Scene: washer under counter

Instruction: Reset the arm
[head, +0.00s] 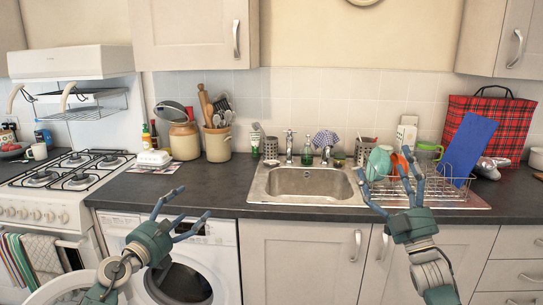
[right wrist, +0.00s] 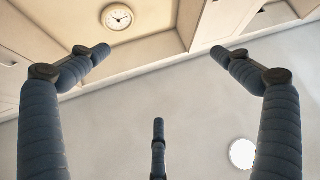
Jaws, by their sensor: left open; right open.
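My left gripper (head: 182,212) is open and empty, with its fingers spread. In the head view it is in front of the counter edge, above the washer (head: 222,262). The washer stands under the counter with its door (head: 60,290) swung open to the left. My right gripper (head: 385,180) is open and empty, with its fingers pointing up in front of the dish rack (head: 455,196). In the right wrist view its spread fingers (right wrist: 160,90) have nothing between them and point toward the upper wall and ceiling.
The dark counter (head: 225,203) holds a sink (head: 305,185), utensil crocks (head: 217,143) and a red tartan bag (head: 490,125). A blue board (head: 468,146) leans in the rack. A gas stove (head: 65,175) is at the left. Wall cupboards (head: 195,30) hang above.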

